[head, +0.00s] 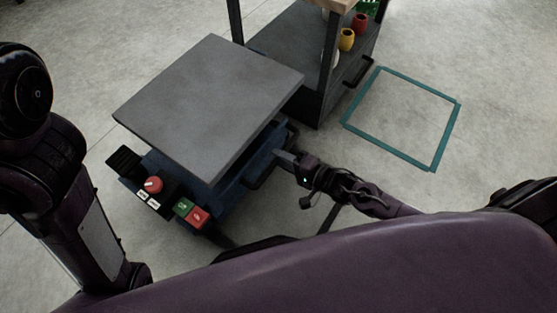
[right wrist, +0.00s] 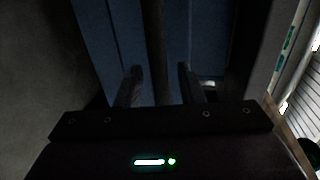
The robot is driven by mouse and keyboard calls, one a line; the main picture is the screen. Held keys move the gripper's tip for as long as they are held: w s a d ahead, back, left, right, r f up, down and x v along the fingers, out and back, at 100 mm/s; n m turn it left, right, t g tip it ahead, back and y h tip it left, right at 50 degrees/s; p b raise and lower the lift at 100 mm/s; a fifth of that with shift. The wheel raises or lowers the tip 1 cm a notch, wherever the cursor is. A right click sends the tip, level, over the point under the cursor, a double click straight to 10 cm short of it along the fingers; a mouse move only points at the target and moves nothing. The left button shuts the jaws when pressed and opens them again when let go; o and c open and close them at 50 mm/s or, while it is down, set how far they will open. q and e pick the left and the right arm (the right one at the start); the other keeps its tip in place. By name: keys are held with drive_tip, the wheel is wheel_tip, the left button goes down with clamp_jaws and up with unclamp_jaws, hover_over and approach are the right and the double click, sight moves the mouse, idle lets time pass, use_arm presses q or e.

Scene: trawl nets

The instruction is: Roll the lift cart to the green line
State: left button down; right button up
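The lift cart has a flat grey platform (head: 210,100) on a blue base (head: 232,197). A dark bar handle (head: 262,172) is on its right side. My right gripper (head: 284,157) is at this handle. In the right wrist view, the two fingers (right wrist: 160,88) stand apart with a dark bar (right wrist: 157,45) between them and the blue body behind. I see a gap to the right of the bar; contact is not clear. A green line (head: 402,117) forms a square outline on the floor, right of the cart. My left arm shows at the left, but its gripper is out of view.
The cart's near end carries a red knob (head: 153,184) and green and red buttons (head: 190,212). A dark shelf trolley (head: 305,55) with red and yellow pots (head: 347,39) stands behind the cart, close to the square. The floor inside and right of the square is clear.

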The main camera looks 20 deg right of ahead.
drive_tip(key=shift+x, duration=0.75)
clamp_jaws()
drive_tip(key=shift+d, duration=0.1)
